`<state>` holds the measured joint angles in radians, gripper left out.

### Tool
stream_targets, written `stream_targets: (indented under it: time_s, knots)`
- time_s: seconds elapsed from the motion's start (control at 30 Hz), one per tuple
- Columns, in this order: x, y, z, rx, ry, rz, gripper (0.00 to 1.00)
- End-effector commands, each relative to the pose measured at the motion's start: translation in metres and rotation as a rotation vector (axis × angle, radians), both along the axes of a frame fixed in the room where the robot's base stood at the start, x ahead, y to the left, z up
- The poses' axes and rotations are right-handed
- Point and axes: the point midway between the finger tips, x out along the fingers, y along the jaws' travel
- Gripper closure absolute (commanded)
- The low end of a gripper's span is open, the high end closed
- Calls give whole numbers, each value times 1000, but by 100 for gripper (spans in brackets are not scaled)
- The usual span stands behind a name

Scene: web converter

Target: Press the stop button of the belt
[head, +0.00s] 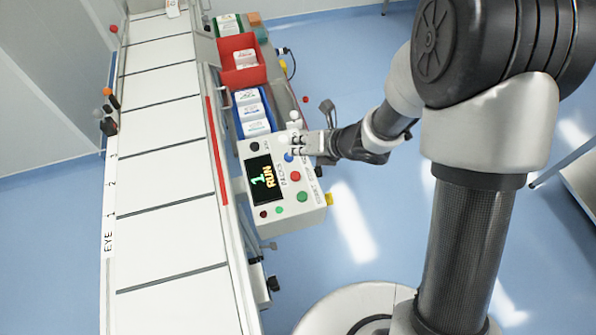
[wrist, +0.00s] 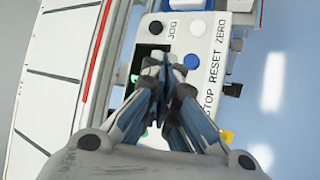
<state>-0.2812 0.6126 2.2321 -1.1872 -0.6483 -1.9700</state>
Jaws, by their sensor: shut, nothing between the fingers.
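The grey control box (head: 285,222) stands beside the belt (head: 170,235); its display (head: 263,180) reads "1 RUN". A red button (head: 295,176) sits on its face between a blue button (head: 289,157) and a green button (head: 302,196). My gripper (head: 291,143) is shut and empty, over the far end of the box near the blue button. In the wrist view the fingertips (wrist: 161,66) are left of the blue button (wrist: 191,61), and the lettering shows "TOP", RESET and ZERO. The red button is hidden behind the fingers there. Contact with the panel cannot be told.
A black JOG button (wrist: 156,27) and a white button (wrist: 197,28) are on the panel. Beyond the box are a blue bin (head: 242,127) and a red bin (head: 257,74) with packets. A red rail (head: 215,150) edges the belt.

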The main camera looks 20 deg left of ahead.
Motion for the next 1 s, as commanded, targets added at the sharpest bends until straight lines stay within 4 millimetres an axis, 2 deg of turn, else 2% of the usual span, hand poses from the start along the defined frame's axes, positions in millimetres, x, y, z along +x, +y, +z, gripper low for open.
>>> stream_targets:
  time_s: [0.17,0.33,0.8,1.0]
  knots:
    - [0,0,-2,0,1,-2,100]
    - [0,-1,-12,-1,2,-4,100]
    - [0,0,-76,0,0,-4,100]
    - [0,0,-89,0,1,-4,100]
